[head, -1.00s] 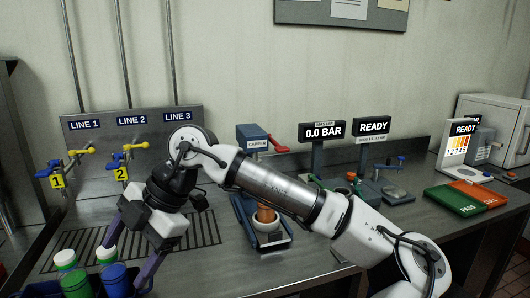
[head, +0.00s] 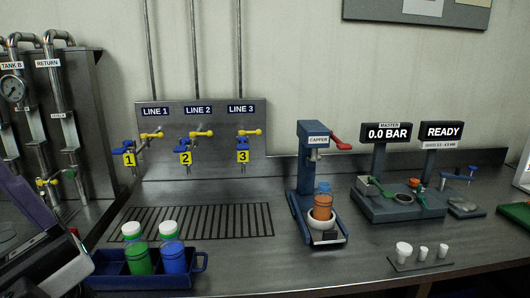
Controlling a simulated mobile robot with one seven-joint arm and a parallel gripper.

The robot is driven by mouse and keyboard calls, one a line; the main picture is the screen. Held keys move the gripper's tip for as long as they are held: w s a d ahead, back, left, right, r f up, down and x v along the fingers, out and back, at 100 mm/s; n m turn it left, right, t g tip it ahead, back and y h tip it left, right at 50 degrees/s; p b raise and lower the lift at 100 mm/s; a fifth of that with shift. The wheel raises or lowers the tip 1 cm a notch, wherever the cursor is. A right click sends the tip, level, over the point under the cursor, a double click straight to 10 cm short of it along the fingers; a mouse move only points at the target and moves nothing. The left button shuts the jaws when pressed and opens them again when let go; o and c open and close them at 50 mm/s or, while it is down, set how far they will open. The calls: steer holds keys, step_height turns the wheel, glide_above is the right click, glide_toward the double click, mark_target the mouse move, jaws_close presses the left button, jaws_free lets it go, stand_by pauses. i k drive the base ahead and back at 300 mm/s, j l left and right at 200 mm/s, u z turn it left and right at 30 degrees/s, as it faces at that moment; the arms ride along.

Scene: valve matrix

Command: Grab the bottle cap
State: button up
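A green bottle (head: 139,257) and a blue bottle (head: 173,257) stand upright side by side in a blue tray (head: 200,275) at the lower left. Each has a white cap, one on the green bottle (head: 131,230) and one on the blue bottle (head: 169,229). An orange bottle (head: 322,207) with a blue top (head: 324,188) stands in a white cup in the capper (head: 305,170). My gripper (head: 28,205) shows only in part at the left edge, close to the camera and left of the tray. Its fingertips and any contents are not clear.
Several small white tapered pieces, one being the largest (head: 403,250), stand on a dark plate (head: 420,264) at the right front. Three valves, such as this one (head: 246,136), are on the back panel. The counter between tray and capper is clear.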

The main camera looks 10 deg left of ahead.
mark_target(403, 250)
steer(key=i+l+u, duration=0.1)
steer(key=l+u, duration=0.95)
steer(key=l, duration=0.15)
